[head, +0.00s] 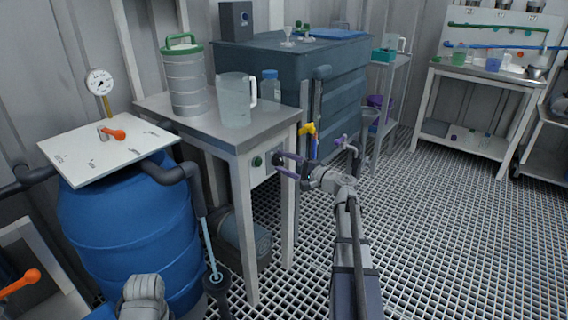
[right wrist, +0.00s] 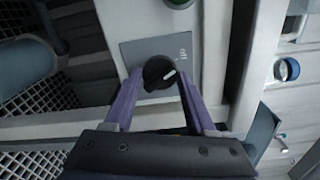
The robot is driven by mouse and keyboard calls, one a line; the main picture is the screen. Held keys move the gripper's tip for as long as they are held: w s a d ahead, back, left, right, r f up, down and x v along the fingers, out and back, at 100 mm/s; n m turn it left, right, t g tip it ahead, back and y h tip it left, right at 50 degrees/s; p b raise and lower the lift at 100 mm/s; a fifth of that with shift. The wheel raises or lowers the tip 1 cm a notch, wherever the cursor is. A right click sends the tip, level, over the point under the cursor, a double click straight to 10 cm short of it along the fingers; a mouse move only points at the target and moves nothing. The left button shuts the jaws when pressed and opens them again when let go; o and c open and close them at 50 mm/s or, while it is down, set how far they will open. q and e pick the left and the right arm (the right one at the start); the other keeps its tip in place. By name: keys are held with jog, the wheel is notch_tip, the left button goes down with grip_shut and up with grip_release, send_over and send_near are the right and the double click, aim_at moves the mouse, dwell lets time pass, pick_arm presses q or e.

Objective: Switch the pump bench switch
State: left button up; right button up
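The pump bench switch (right wrist: 159,73) is a black rotary knob with a white pointer mark, on a grey plate (right wrist: 130,50) in the right wrist view. Its pointer is tilted to the upper right, toward small white markings. My right gripper (right wrist: 160,78) has its two purple fingers apart, one on each side of the knob. I cannot tell whether they touch it. In the head view the right gripper (head: 281,166) is at the box under the pump bench (head: 222,135) and hides the knob. My left gripper is out of view; only part of its arm shows.
A green button (right wrist: 180,2) sits beside the switch plate. A clear jug (head: 236,102), a green-lidded canister (head: 185,80) and a bottle stand on the bench. A bench leg (head: 289,215) is close to my gripper. A blue barrel (head: 130,225) stands left; grating floor is clear at right.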

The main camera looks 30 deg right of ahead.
jog(key=o, duration=0.5)
jog(key=shift+c, duration=0.2)
jog(key=v, duration=0.8)
jog(key=shift+w, duration=0.1)
